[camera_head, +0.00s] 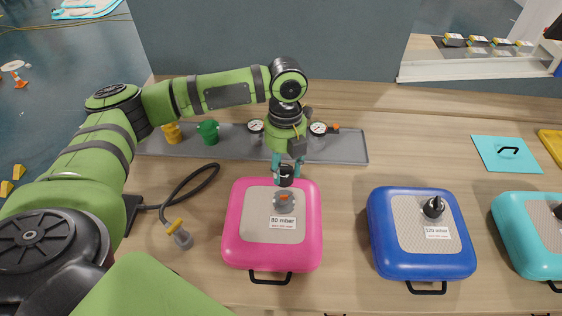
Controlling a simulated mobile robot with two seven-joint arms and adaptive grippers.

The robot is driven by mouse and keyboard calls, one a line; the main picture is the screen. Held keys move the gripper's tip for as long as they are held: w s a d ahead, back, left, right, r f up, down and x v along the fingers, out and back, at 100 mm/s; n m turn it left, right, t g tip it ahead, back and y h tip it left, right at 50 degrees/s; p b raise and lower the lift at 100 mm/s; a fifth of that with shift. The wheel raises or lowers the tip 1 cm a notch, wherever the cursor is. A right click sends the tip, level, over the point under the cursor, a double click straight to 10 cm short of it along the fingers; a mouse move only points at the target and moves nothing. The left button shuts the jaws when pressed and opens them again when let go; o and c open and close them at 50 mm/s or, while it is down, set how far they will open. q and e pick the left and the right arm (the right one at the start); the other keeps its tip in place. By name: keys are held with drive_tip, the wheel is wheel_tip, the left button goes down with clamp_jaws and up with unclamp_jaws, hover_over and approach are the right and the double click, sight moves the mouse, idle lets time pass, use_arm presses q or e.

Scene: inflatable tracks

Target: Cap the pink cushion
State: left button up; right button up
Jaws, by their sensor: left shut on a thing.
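The pink cushion (240,235) lies flat on the wooden table in the middle of the view. Its grey valve (284,199) with an orange centre faces up, uncovered, above a label reading 80 mbar. My left gripper (286,176) points down over the cushion's far edge, just behind the valve in the picture. Its teal fingers are shut on a small dark cap (286,171), partly hidden between them. I cannot tell the exact height of the cap above the cushion. My right gripper is not in view.
A blue cushion (382,243) with a black cap (434,207) and a teal cushion (510,225) lie to the right. A hose nozzle (183,239) lies left. Behind, a grey tray (350,148) holds gauges (318,128), a green piece (208,132) and a yellow one (172,133).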

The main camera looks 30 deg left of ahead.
use_arm(q)
drive_tip(key=shift+d, duration=0.2)
drive_tip(key=shift+r, duration=0.1)
drive_tip(key=shift+a+p, duration=0.2)
drive_tip(key=shift+p, duration=0.6)
wheel_tip(320, 180, down, 2)
drive_tip(key=shift+f+b, duration=0.1)
drive_tip(key=shift+b, duration=0.65)
drive_tip(key=shift+f+b, duration=0.35)
drive_tip(key=shift+f, duration=0.5)
drive_tip(key=shift+f+b, duration=0.4)
drive_tip(key=shift+f, duration=0.55)
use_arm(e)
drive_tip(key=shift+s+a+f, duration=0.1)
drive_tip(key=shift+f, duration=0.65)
use_arm(q)
drive_tip(key=shift+f, duration=0.1)
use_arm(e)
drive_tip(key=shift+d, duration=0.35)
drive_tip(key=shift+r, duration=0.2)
